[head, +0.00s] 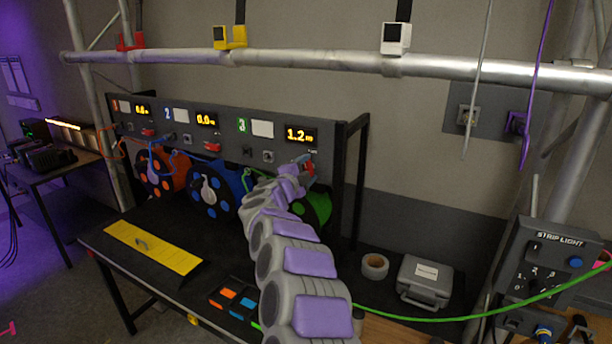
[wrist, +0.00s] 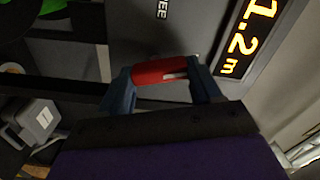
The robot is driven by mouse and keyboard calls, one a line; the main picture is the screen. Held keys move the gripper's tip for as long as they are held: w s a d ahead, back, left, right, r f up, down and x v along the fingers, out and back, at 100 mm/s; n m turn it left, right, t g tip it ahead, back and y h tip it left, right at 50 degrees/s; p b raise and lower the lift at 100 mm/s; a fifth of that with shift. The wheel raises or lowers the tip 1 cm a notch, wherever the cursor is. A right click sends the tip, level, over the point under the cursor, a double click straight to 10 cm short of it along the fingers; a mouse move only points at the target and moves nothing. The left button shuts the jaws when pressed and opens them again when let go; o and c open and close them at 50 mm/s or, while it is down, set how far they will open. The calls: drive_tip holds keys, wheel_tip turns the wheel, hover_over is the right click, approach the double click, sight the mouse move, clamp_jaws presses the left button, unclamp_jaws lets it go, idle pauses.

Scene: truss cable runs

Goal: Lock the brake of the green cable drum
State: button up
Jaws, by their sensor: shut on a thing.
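The green cable drum (head: 318,207) sits under panel section 3, partly hidden behind my arm in the head view. Its green edge also shows at the top left of the wrist view (wrist: 12,68). A red brake handle (wrist: 152,72) lies between the two fingers of my gripper (wrist: 160,78), which is shut on it. The handle is just beside the display (head: 300,135) that reads 1.2 m. In the head view my gripper (head: 308,165) is at the panel below that display. Part of a label ending in "EE" shows above the handle.
The orange drum (head: 150,180) and blue drum (head: 196,190) stand to the left. A green cable (head: 440,319) runs across the front right. A grey case (head: 424,281) and tape roll (head: 375,266) lie on the bench.

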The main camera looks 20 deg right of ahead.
drive_tip(key=shift+f+m+b, duration=0.2)
drive_tip(key=shift+m+b, duration=0.3)
drive_tip(key=shift+m, duration=0.35)
drive_tip(key=shift+f+m+b, duration=0.15)
drive_tip(key=shift+m+b, duration=0.3)
drive_tip(key=shift+m, duration=0.4)
drive_tip(key=shift+s+d+m, duration=0.1)
drive_tip(key=shift+m, duration=0.2)
drive_tip(key=o, duration=0.8)
drive_tip(key=shift+o, duration=1.3)
drive_tip(key=shift+r, duration=0.15)
drive_tip(key=shift+a, duration=0.2)
drive_tip(key=p+v, duration=0.1)
drive_tip(key=v, duration=1.6)
drive_tip(key=shift+s+a, duration=0.1)
